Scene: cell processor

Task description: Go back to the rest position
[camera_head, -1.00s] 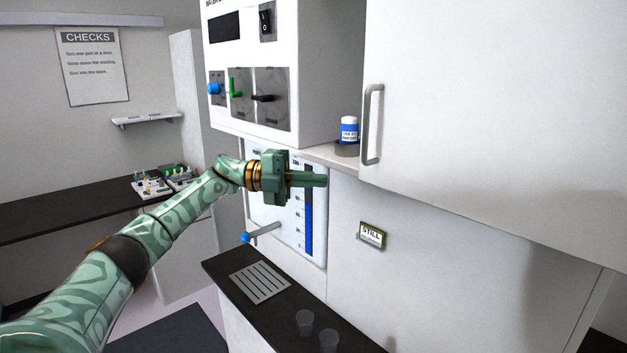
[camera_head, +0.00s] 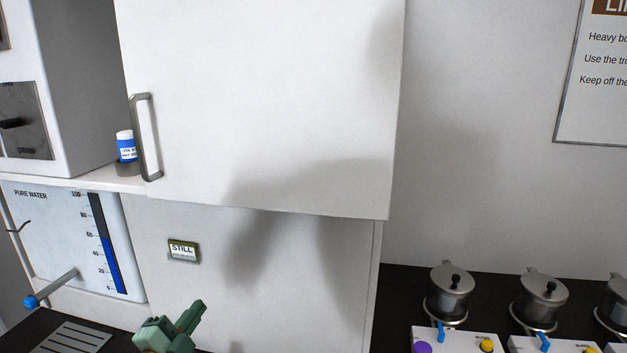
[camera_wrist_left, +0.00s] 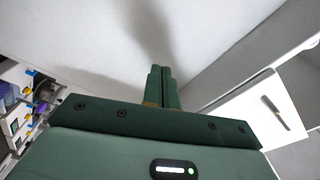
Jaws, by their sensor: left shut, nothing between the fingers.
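My left gripper (camera_head: 190,322) shows at the bottom edge of the head view, in front of the white panel below the cabinet. Its fingers are shut and point up and to the right, with nothing between them. In the left wrist view the closed fingers (camera_wrist_left: 159,87) point at a bare white surface. The rest of the left arm is outside the head view. My right gripper is not in view.
A white cabinet door with a handle (camera_head: 148,138) hangs above. A blue and white bottle (camera_head: 126,146) stands on a ledge. The pure water gauge (camera_head: 106,245) and its blue-tipped lever (camera_head: 48,290) are at left. Metal pots (camera_head: 449,291) stand on the right counter.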

